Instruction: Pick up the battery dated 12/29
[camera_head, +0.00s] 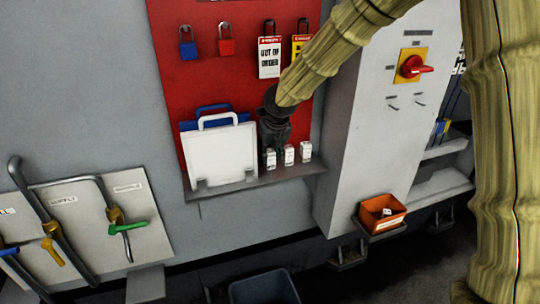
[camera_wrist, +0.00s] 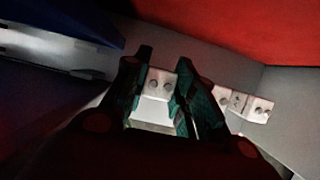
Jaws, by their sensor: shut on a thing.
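Three small white batteries stand in a row on the grey shelf (camera_head: 235,187) below the red board. My gripper (camera_head: 270,146) reaches down from above to the left battery (camera_head: 270,159). In the wrist view my gripper (camera_wrist: 162,98) is shut on this battery (camera_wrist: 161,82), with a finger on each side and two round terminals showing on top. The middle battery (camera_head: 289,155) and right battery (camera_head: 305,152) stand free to its right. The dates are too small to read in either view. I cannot tell whether the held battery is clear of the shelf.
A white panel with a handle (camera_head: 220,157) stands left of my gripper, a blue one (camera_head: 215,109) behind it. Padlocks and tags hang on the red board (camera_head: 226,78). An orange bin (camera_head: 372,222) sits lower right, beside a grey cabinet (camera_head: 358,130).

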